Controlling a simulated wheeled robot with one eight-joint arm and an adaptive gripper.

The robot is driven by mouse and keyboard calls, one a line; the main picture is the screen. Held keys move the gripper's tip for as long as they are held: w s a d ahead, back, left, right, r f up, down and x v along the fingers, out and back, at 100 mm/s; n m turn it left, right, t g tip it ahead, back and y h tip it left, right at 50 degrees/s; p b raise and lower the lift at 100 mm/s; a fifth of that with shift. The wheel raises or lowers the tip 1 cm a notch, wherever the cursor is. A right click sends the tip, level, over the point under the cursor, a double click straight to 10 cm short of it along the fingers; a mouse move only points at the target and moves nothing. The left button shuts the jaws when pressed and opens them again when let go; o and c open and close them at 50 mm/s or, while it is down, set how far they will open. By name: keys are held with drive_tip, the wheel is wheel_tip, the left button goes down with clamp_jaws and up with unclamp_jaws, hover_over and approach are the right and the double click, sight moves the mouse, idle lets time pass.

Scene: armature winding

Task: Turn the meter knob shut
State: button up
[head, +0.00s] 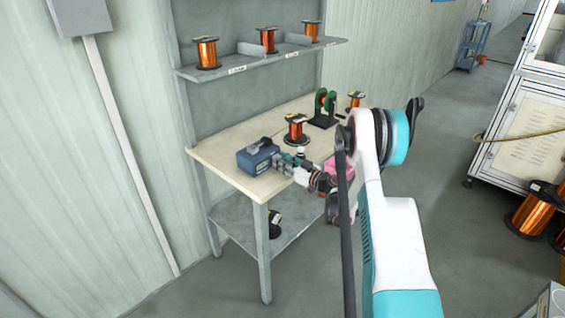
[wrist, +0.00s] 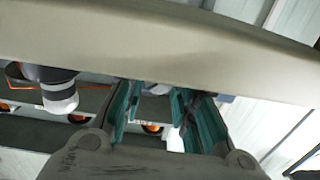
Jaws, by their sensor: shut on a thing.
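The meter (head: 256,159) is a dark blue-grey box with a handle on top, standing near the front left of the worktable. My gripper (head: 281,160) reaches in from the right, with its teal fingers against the meter's right-hand face. The knob is hidden by the fingers in the head view, so its angle cannot be read. In the wrist view the two teal fingers of my gripper (wrist: 155,92) stand apart around something small and pale, mostly hidden. The gripper is shut on the knob at the meter's face.
The worktable (head: 226,160) also holds a copper wire spool (head: 295,130) behind my gripper and a green winding stand (head: 324,110). A shelf (head: 225,71) above carries more spools. A white-grey cylinder (wrist: 59,95) shows left of the fingers in the wrist view.

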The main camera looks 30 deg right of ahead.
drive_tip(key=shift+m, duration=1.5)
drive_tip(key=o, duration=1)
drive_tip(key=shift+o, duration=0.2)
drive_tip(key=v, duration=1.2)
